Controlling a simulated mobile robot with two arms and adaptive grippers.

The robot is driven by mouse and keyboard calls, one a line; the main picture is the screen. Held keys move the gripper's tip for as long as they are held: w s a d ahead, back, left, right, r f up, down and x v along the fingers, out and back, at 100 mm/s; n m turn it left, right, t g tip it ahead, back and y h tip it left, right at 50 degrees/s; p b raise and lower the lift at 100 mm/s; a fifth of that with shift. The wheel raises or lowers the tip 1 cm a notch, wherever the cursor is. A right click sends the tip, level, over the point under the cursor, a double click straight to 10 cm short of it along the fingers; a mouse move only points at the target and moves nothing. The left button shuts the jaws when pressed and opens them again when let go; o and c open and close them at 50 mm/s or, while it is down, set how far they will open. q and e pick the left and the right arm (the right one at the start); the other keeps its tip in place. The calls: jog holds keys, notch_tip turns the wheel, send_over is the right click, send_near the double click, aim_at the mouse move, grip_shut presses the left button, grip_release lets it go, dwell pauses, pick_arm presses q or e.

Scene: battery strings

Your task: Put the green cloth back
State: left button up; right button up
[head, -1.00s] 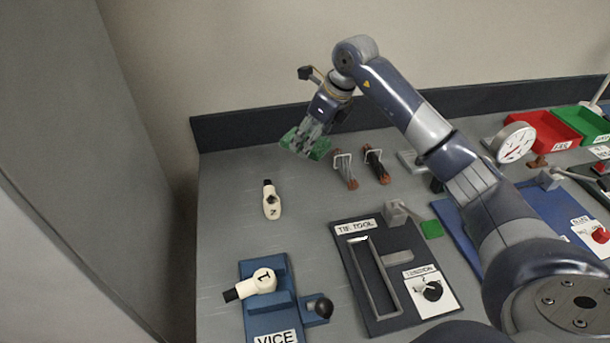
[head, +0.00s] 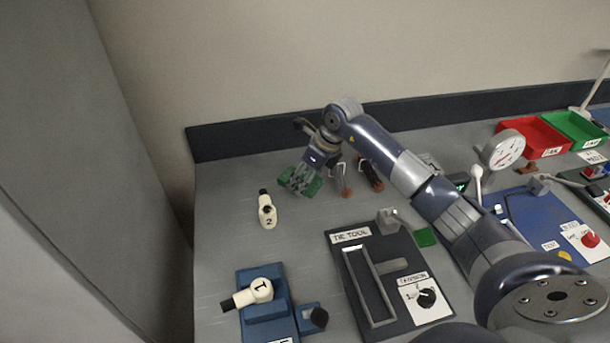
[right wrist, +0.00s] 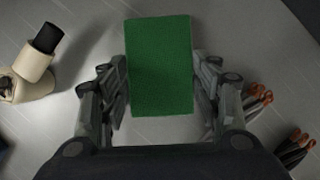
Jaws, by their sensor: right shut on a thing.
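The green cloth (right wrist: 160,62) is a flat rectangle between the two fingers of my right gripper (right wrist: 160,85) in the right wrist view. The fingers press on its left and right sides. In the head view the cloth (head: 313,187) shows partly behind the fingers of my right gripper (head: 299,180), low over the back left of the grey bench. I cannot tell whether the cloth touches the bench. My left gripper is not in view.
White part 2 (head: 267,212) stands left of the gripper. The tie tool board (head: 345,238) and blue vice (head: 262,276), holding part 1 (head: 262,290), are nearer. Bare bench (head: 225,180) lies at the far left.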

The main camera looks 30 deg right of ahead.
jog(key=shift+f, duration=0.2)
jog(key=o, duration=1)
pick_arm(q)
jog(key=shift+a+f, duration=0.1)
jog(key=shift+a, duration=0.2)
pick_arm(e)
jog(key=shift+o, duration=0.2)
jog(key=shift+r, duration=0.2)
jog(key=shift+r, duration=0.25)
pick_arm(q)
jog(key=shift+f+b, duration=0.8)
jog(key=shift+b, duration=0.1)
pick_arm(e)
jog(key=v, duration=1.1)
jog(key=shift+s+r, duration=0.2)
jog(key=shift+r, duration=0.05)
